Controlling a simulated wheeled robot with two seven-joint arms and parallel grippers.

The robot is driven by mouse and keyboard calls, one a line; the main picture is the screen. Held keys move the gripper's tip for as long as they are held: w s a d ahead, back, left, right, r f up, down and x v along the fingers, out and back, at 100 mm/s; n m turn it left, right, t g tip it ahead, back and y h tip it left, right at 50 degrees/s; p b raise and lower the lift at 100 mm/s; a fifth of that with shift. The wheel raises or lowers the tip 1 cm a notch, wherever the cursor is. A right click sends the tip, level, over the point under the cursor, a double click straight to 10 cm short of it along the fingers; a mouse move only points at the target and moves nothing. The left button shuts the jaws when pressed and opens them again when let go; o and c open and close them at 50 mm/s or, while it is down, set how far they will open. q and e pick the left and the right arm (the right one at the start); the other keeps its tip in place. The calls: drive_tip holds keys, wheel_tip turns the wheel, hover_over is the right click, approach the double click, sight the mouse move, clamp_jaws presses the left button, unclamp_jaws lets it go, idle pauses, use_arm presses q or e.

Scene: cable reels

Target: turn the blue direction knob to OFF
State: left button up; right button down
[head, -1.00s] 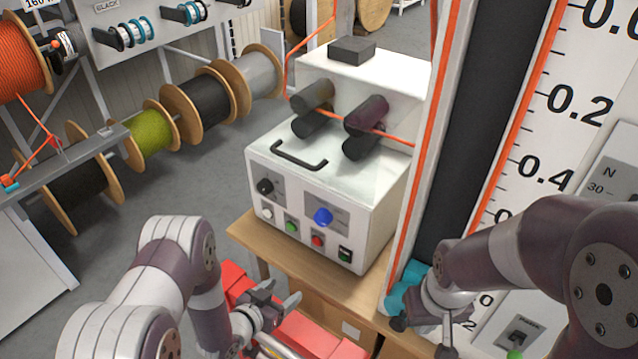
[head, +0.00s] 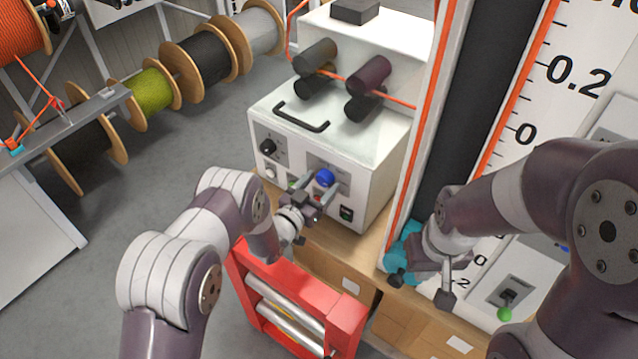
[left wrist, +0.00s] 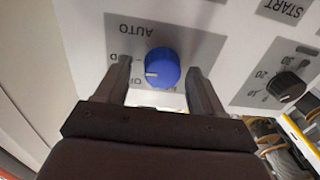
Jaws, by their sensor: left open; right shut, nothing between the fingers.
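The blue direction knob (head: 325,177) is on the front panel of the white machine (head: 375,195). In the left wrist view, the knob (left wrist: 164,66) sits between the two fingers of my left gripper, with a visible gap on each side. A pale pointer line on the knob points left. The word AUTO shows at upper left; other labels near the left finger are partly hidden and hard to read. My left gripper (head: 319,186) is open at the knob. My right gripper (head: 422,288) is shut and empty, low at the right near a teal part.
A black knob (head: 268,146) and several push buttons share the panel. A red frame with metal rollers (head: 290,300) stands below my left arm. An orange-edged upright (head: 425,130) rises right of the machine. Cable reels (head: 195,85) stand at the back left.

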use_arm(q)
drive_tip(key=shift+w+f, duration=0.2)
drive_tip(key=shift+w, duration=0.15)
drive_tip(key=c, duration=1)
drive_tip(key=shift+c, duration=0.2)
use_arm(e)
drive_tip(key=shift+w+d+f, duration=0.1)
drive_tip(key=shift+w+f, duration=0.05)
drive_tip(key=shift+w, duration=0.2)
drive_tip(key=shift+f, duration=0.15)
use_arm(q)
drive_tip(key=n+b, duration=0.2)
drive_tip(key=n, duration=0.1)
drive_tip(key=shift+d+n, duration=0.1)
drive_tip(key=shift+n, duration=0.2)
drive_tip(key=shift+r+n+b, duration=0.1)
drive_tip(key=shift+n+b, duration=1)
drive_tip(key=shift+n, duration=1.4)
use_arm(e)
drive_tip(key=shift+f, duration=1.95)
